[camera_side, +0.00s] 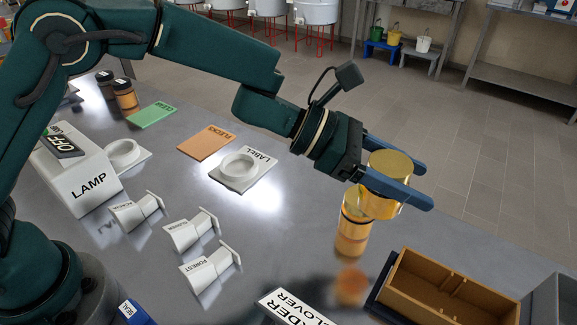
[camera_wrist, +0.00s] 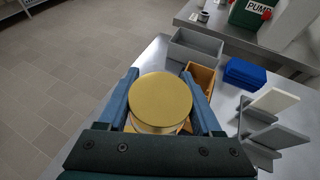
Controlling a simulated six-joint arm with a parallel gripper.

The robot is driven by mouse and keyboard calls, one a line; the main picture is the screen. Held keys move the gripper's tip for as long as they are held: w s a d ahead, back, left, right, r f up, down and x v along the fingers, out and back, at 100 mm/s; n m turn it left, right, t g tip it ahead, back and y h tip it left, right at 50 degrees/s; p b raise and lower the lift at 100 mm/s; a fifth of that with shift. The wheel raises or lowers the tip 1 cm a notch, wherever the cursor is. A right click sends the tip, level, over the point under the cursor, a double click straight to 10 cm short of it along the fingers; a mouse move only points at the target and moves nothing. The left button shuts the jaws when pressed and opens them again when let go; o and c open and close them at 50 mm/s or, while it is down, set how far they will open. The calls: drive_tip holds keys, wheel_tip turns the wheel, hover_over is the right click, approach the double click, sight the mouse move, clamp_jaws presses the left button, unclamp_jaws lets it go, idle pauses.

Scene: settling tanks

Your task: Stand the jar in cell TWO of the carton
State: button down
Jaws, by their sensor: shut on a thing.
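My gripper (camera_side: 396,186) is shut on a jar with a round gold lid (camera_side: 390,163), its blue fingers on either side. The lid also shows between the fingers in the wrist view (camera_wrist: 161,101). An amber glass body (camera_side: 352,228) shows just below and left of it in the side view; I cannot tell whether it belongs to the held jar. The brown carton (camera_side: 398,284) has low inner dividers and lies right of and nearer than the jar in the side view. Beyond the jar it shows partly in the wrist view (camera_wrist: 203,73). No cell numbers are readable.
A grey bin (camera_side: 557,299) stands beside the carton. A white sign (camera_side: 297,307) is at the front edge. White holders (camera_side: 210,272), a LABEL stand (camera_side: 241,169) and a LAMP box (camera_side: 88,183) are to the left. A blue block (camera_wrist: 245,73) lies near the carton.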

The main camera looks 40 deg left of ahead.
drive_tip(key=shift+s+d+f, duration=0.6)
drive_tip(key=shift+d+f, duration=0.95)
drive_tip(key=shift+f, duration=0.15)
drive_tip(key=shift+s+d+f, duration=0.6)
drive_tip(key=shift+d+f, duration=1)
drive_tip(key=shift+f, duration=0.05)
drive_tip(key=shift+s+d+f, duration=0.6)
drive_tip(key=shift+d+f, duration=0.95)
drive_tip(key=shift+f, duration=0.15)
drive_tip(key=shift+f, duration=0.45)
drive_tip(key=shift+c, duration=0.3)
unclamp_jaws()
